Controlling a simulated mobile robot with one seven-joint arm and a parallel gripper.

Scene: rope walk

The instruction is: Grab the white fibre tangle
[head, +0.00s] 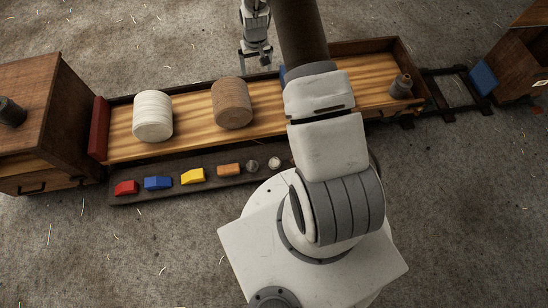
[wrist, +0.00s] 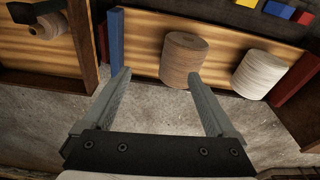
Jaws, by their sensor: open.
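A small whitish round lump (head: 275,163), which looks like the fibre tangle, lies on the dark strip along the near side of the long wooden tray, at the right of the row, close to my arm. A similar greyer lump (head: 252,165) lies just left of it. Neither shows in the wrist view. My gripper (head: 256,62) is beyond the tray's far edge, well away from the lumps. In the wrist view its two fingers (wrist: 158,74) are spread with nothing between them, pointing toward the tray.
The tray (head: 190,115) holds a white reel (head: 153,116) and a brown reel (head: 232,104). Red (head: 126,188), blue (head: 158,183), yellow (head: 193,176) and orange (head: 230,169) blocks line the strip. A wooden cabinet (head: 62,120) stands left.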

